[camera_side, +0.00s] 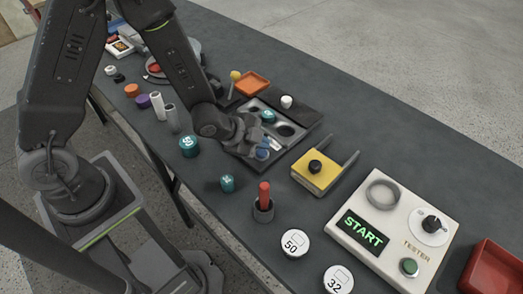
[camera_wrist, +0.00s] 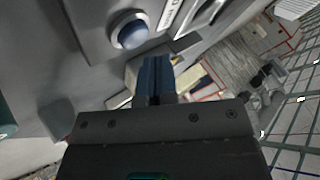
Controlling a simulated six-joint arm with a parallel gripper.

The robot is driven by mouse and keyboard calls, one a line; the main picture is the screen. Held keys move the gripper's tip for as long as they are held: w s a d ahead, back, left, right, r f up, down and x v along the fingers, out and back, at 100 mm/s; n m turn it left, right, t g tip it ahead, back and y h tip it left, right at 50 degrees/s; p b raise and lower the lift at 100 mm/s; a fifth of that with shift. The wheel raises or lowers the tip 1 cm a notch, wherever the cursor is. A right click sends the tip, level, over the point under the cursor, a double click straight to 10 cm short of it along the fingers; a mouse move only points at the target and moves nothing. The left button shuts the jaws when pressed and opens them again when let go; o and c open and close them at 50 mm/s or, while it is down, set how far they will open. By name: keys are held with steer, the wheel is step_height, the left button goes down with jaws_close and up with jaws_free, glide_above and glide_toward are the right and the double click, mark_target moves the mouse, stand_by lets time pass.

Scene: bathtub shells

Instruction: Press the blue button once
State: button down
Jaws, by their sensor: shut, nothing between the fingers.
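In the wrist view a round blue button (camera_wrist: 131,32) with a pale ring sits on a grey panel (camera_wrist: 92,22). My gripper (camera_wrist: 156,66) is shut and empty, its blue fingers together, below and to the right of the button in the picture. The fingertips appear apart from the button. In the side view my gripper (camera_side: 264,149) is low over the dark tray with round sockets. I cannot make out the blue button there; it may be hidden behind my arm.
The dark socketed tray (camera_side: 308,121) lies around my gripper. A yellow box (camera_side: 318,179) with a black knob and a white tester (camera_side: 350,217) with a green button stand to the right. Teal caps (camera_side: 190,146) and a red-handled tool (camera_side: 264,192) stand nearer the front edge.

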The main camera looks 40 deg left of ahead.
mark_target(261, 154)
steer(key=shift+f, duration=0.1)
steer(key=shift+f, duration=0.3)
steer(key=shift+f, duration=0.45)
stand_by(0.6)
steer(key=shift+r, duration=0.85)
steer(key=shift+r, duration=2.55)
